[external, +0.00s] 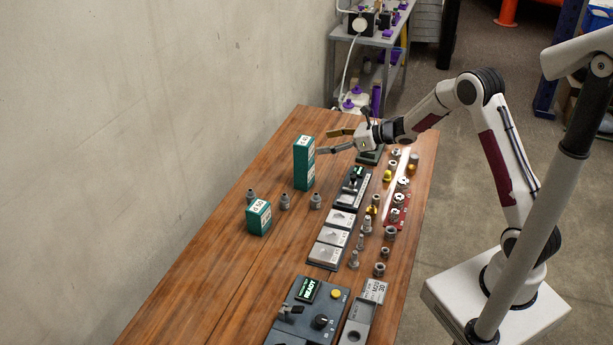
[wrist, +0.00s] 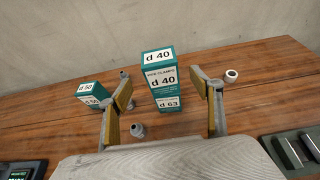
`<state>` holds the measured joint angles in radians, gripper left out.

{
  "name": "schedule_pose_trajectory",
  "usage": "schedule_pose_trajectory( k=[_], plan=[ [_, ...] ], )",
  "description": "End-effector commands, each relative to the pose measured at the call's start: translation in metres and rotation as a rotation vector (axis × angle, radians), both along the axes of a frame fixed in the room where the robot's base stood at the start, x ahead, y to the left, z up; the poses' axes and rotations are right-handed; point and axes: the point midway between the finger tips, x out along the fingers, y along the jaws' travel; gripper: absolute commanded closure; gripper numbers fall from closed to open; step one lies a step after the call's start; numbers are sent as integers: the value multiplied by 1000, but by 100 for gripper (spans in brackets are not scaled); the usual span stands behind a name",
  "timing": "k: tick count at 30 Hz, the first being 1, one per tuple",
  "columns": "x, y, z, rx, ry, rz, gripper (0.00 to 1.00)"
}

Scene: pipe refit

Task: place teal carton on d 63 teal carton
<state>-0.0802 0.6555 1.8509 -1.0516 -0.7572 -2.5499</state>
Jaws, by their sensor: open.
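A teal carton labelled d 40 (wrist: 162,75) stands upright on a teal carton labelled d 63 (wrist: 168,104). The two form one stack with their faces roughly lined up. In the external view the stack shows as a tall teal column, with the upper carton (external: 304,150) above the lower one (external: 304,179). My gripper (external: 324,142) is open and to the right of the stack at about the upper carton's height. In the wrist view its fingers (wrist: 160,85) appear on either side of the stack, with gaps to it. Nothing is held.
A shorter teal carton labelled d 50 (external: 258,217) stands apart on the wooden table (external: 215,262), left of the stack in the wrist view. Several grey fittings (external: 284,201) stand near the cartons. Trays, brass fittings and a control box (external: 312,308) line the table's right side.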

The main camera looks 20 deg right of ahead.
Motion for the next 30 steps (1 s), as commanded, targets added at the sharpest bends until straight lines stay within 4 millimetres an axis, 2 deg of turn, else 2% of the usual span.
schedule_pose_trajectory(
  k=[9, 30],
  plan=[
    [-15, -15, 9, -1, 0, 0, 35],
    [-16, -15, 9, 0, 0, 0, 35]
  ],
)
